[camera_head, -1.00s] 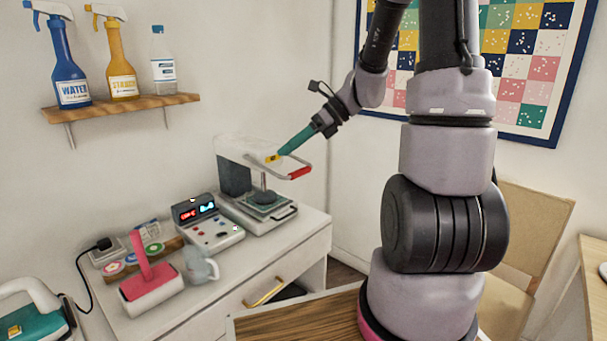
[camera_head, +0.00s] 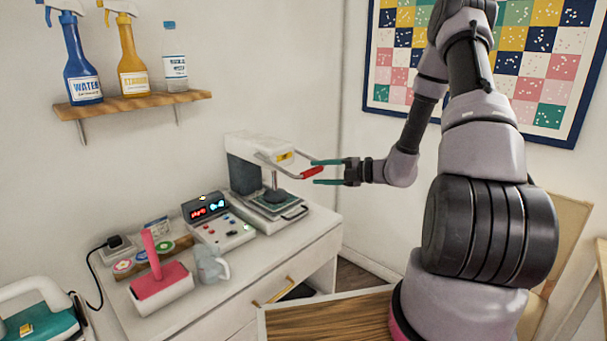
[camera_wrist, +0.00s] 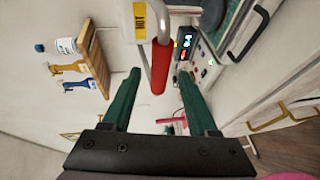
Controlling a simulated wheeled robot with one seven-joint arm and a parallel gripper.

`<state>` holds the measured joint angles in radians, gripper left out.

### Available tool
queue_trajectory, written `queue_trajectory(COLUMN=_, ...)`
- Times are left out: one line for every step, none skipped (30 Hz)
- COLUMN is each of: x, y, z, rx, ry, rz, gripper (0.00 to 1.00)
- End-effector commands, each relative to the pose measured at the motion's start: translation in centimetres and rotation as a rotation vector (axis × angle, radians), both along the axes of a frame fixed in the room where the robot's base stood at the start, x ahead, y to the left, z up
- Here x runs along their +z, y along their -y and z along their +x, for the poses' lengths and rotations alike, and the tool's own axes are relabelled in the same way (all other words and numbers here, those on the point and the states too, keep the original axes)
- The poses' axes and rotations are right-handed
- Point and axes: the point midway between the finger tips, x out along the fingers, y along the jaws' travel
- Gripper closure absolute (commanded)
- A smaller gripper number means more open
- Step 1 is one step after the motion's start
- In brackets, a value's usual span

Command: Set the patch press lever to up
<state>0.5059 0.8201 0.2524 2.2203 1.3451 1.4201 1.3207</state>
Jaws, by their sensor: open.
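The patch press (camera_head: 262,165) is a white and dark grey machine on the cabinet top. Its lever (camera_head: 282,167) is a metal U-shaped bar with a red grip (camera_head: 312,172), standing out to the right from the upper head, roughly level. My gripper (camera_head: 322,172) has two teal fingers, spread open, one above and one below the red grip in the head view. In the wrist view the red grip (camera_wrist: 159,68) lies between and just beyond the open fingers (camera_wrist: 158,85). I cannot tell whether a finger touches it. A yellow "HOT" label (camera_wrist: 140,20) shows on the press head.
A shelf (camera_head: 130,105) with bottles hangs above left. A wooden-topped surface (camera_head: 325,318) lies in front, below my arm.

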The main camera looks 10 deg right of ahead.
Motion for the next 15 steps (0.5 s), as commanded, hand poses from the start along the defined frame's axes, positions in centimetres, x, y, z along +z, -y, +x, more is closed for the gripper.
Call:
queue_trajectory(x=-0.2, y=-1.0, z=0.4, rx=0.004, ry=0.000, rz=-0.001, gripper=0.41)
queue_trajectory(x=-0.3, y=-1.5, z=0.8, rx=0.004, ry=0.001, rz=-0.001, gripper=0.41)
queue_trajectory(x=-0.4, y=-2.0, z=1.2, rx=0.003, ry=0.001, rz=-0.001, gripper=0.41)
queue_trajectory(x=-0.5, y=-2.5, z=1.4, rx=0.003, ry=0.001, rz=-0.001, gripper=0.41)
queue_trajectory(x=-0.6, y=-3.0, z=1.6, rx=0.005, ry=0.001, rz=-0.001, gripper=0.41)
queue_trajectory(x=-0.7, y=-3.4, z=1.9, rx=0.003, ry=0.000, rz=-0.001, gripper=0.41)
queue_trajectory(x=-0.8, y=-3.7, z=2.2, rx=0.003, ry=0.001, rz=-0.001, gripper=0.41)
queue_trajectory(x=-0.8, y=-4.0, z=2.4, rx=0.004, ry=0.002, rz=-0.002, gripper=0.41)
queue_trajectory(x=-0.9, y=-4.4, z=2.6, rx=0.003, ry=0.002, rz=-0.002, gripper=0.41)
queue_trajectory(x=-0.9, y=-4.6, z=2.7, rx=0.003, ry=0.002, rz=-0.002, gripper=0.41)
queue_trajectory(x=-0.9, y=-4.8, z=2.8, rx=0.003, ry=0.002, rz=-0.002, gripper=0.41)
queue_trajectory(x=-1.0, y=-5.0, z=2.9, rx=0.003, ry=0.001, rz=-0.003, gripper=0.41)
queue_trajectory(x=-1.0, y=-5.1, z=3.0, rx=0.003, ry=0.001, rz=-0.003, gripper=0.41)
queue_trajectory(x=-1.0, y=-5.1, z=3.0, rx=0.003, ry=0.001, rz=-0.003, gripper=0.41)
queue_trajectory(x=-1.0, y=-5.2, z=3.1, rx=0.002, ry=0.001, rz=-0.003, gripper=0.41)
